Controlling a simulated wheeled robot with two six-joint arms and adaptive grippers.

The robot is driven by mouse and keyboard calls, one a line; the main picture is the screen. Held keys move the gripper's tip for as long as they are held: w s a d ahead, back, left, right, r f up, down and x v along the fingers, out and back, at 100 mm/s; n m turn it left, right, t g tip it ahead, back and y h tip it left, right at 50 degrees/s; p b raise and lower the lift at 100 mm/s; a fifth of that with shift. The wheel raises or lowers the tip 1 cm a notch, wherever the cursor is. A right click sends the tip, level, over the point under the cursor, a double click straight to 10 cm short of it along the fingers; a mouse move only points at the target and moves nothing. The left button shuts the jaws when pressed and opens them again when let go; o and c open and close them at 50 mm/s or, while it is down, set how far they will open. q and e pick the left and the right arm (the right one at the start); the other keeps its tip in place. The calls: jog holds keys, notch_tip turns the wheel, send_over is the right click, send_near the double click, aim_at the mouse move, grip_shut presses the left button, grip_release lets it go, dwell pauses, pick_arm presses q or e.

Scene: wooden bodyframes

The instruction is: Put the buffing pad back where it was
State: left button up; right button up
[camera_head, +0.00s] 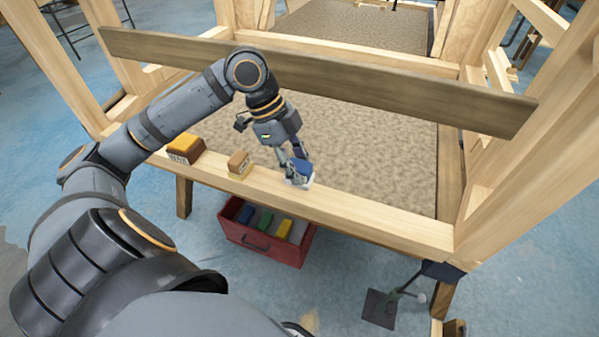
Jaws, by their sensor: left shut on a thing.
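The buffing pad (301,172), blue on top with a pale white underside, is at the front wooden beam (350,212) of the frame. My left gripper (298,160) reaches down from above and is shut on it. The fingers hide part of the pad. I cannot tell whether its underside touches the beam or is slightly above it. My right gripper is not in view.
On the beam to the left sit a small wooden block (239,162) and a larger orange-topped brown block (185,149). A red open drawer or box (262,250) below holds blue, green and yellow items. A grey plank (330,80) crosses behind my arm.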

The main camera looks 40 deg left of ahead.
pick_arm(q)
jog(key=shift+w+d+f+b, duration=0.1)
jog(key=shift+w+f+b, duration=0.1)
jog(key=shift+f, duration=0.35)
jog(key=shift+w+f+b, duration=0.1)
jog(key=shift+f+b, duration=0.05)
jog(key=shift+f, duration=0.4)
jog(key=shift+s+f+b, duration=0.1)
jog(key=shift+f+b, duration=0.2)
jog(key=shift+f, duration=0.4)
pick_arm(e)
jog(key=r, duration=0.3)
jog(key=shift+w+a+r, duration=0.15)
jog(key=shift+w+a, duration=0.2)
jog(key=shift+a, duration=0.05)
pick_arm(q)
jog(key=o, duration=1.1)
jog(key=shift+f, duration=0.1)
